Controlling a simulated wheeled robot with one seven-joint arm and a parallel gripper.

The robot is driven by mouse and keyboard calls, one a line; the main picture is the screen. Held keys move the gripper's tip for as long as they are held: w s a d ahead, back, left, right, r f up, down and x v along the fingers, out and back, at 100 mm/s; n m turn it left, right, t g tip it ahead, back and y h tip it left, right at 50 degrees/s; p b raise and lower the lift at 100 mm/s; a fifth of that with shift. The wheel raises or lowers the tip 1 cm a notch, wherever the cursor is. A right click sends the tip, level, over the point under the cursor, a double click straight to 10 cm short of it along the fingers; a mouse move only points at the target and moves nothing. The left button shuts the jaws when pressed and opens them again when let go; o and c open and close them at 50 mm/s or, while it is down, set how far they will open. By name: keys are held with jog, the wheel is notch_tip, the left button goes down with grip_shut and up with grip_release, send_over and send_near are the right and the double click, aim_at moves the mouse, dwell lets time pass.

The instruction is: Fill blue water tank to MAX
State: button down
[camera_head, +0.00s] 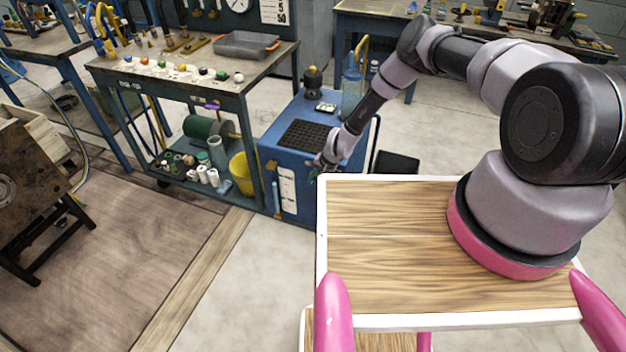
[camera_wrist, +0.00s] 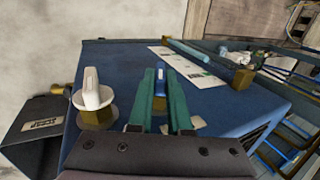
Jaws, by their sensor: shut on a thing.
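The blue water tank (camera_head: 268,155) stands beyond my wooden deck, with a black grid on top and a white label panel (camera_head: 287,188) on its front. My gripper (camera_head: 326,162) is low at the tank's right side, small and partly hidden in the head view. In the wrist view, my gripper's (camera_wrist: 161,82) teal fingers are shut on a blue tap handle (camera_wrist: 160,70) on the tank. A white tap handle (camera_wrist: 92,90) on a brass fitting stands to its left. A teal tube (camera_wrist: 188,52) lies along a white label (camera_wrist: 185,66). The water level cannot be read.
A dark scrap bin (camera_wrist: 40,130) stands beside the tank. A bench (camera_head: 190,70) with a grey tray (camera_head: 246,44) and a yellow bucket (camera_head: 241,174) below is left of it. Floor in front is clear.

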jog(key=shift+s+d+f+y, duration=0.1)
jog(key=shift+s+d+y, duration=0.1)
jog(key=shift+s+y, duration=0.1)
jog(key=c, duration=0.9)
grip_release()
jog(key=shift+o, duration=0.2)
jog(key=shift+w, duration=0.15)
jog(key=shift+r, duration=0.2)
jog(key=v, duration=1)
jog(key=shift+r, duration=0.3)
